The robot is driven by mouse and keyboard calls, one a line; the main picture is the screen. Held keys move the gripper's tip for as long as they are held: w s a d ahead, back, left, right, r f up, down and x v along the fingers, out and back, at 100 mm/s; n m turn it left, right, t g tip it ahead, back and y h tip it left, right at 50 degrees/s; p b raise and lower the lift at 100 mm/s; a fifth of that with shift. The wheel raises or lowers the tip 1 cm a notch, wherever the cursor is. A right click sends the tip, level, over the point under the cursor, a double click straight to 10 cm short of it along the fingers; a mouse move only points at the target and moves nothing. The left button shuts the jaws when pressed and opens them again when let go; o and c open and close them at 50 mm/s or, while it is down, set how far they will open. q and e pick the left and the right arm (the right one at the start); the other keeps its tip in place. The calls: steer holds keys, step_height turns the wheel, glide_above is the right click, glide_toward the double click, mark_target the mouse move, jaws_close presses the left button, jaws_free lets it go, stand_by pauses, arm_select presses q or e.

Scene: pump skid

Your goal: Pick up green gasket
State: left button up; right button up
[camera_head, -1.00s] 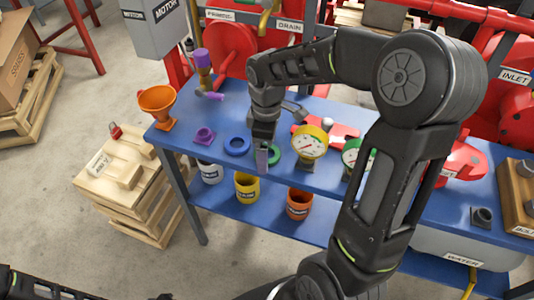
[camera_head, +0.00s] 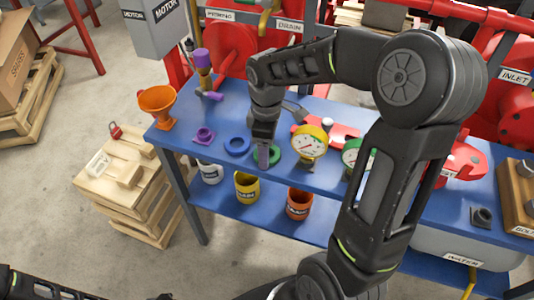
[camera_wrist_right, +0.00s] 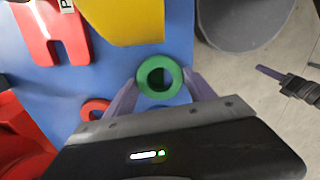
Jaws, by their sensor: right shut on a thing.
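The green gasket (camera_head: 275,156) is a ring on the blue bench top, between the blue ring and the yellow gauge. My right gripper (camera_head: 263,158) points down at it, partly covering its left side. In the right wrist view the gasket (camera_wrist_right: 159,77) sits between the two fingertips of my right gripper (camera_wrist_right: 160,84), which is shut on it. I cannot tell whether the gasket still touches the bench. A dark gripper with a greyish finger, seemingly my left one (camera_wrist_right: 290,84), shows at the right edge of the wrist view, too partial to judge.
A blue ring (camera_head: 237,145) and a purple flanged part (camera_head: 203,135) lie to the left. The yellow gauge (camera_head: 309,144) stands close on the right. An orange funnel (camera_head: 157,102) stands at the bench's left corner. Cups stand on the lower shelf (camera_head: 226,205).

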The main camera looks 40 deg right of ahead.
step_height(320, 180, up, 10)
stand_by(0.7)
stand_by(0.5)
